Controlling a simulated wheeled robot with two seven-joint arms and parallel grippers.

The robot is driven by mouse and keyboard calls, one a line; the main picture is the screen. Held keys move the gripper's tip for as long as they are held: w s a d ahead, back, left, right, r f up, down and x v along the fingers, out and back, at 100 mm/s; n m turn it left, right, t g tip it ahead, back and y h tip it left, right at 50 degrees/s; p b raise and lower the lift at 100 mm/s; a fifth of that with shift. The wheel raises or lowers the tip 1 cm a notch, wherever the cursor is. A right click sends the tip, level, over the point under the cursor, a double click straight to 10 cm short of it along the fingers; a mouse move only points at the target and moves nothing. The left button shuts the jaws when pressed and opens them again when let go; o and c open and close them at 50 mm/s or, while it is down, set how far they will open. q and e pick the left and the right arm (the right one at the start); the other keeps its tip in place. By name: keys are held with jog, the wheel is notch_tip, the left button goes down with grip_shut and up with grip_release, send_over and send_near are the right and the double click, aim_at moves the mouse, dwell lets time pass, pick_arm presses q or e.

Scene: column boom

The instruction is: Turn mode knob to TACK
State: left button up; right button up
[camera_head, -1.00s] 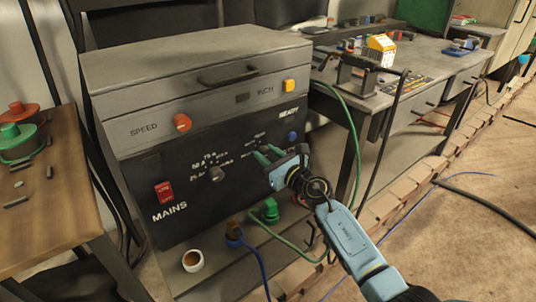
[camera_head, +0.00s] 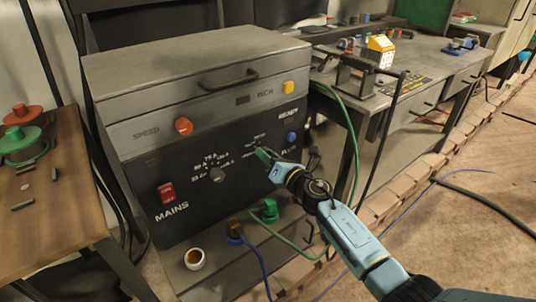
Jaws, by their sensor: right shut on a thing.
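The black control panel (camera_head: 240,185) of the grey machine fills the middle of the view. My right gripper (camera_head: 263,154) reaches in from the lower right. Small white lettering shows above and left of the fingers, too small to read surely. My left gripper is not in view.
Another knob (camera_head: 217,175) with a number scale sits left of my fingers, and a blue button (camera_head: 291,137) to their right. A red MAINS switch (camera_head: 167,192) is at lower left. A wooden table (camera_head: 45,200) stands left.

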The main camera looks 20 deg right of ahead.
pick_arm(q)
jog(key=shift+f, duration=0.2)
pick_arm(e)
jog(key=shift+m, duration=0.3)
jog(key=o, duration=1)
jog(key=shift+c, duration=0.2)
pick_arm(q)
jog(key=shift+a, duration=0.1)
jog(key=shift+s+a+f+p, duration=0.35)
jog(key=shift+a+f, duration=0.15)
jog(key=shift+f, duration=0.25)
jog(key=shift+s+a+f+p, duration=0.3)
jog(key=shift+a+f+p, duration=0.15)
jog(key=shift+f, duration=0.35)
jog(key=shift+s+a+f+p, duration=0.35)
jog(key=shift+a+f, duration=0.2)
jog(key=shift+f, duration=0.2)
pick_arm(e)
jog(key=v, duration=1.3)
jog(key=shift+s, duration=0.2)
jog(key=shift+d+r, duration=0.1)
jog(key=shift+r, duration=0.05)
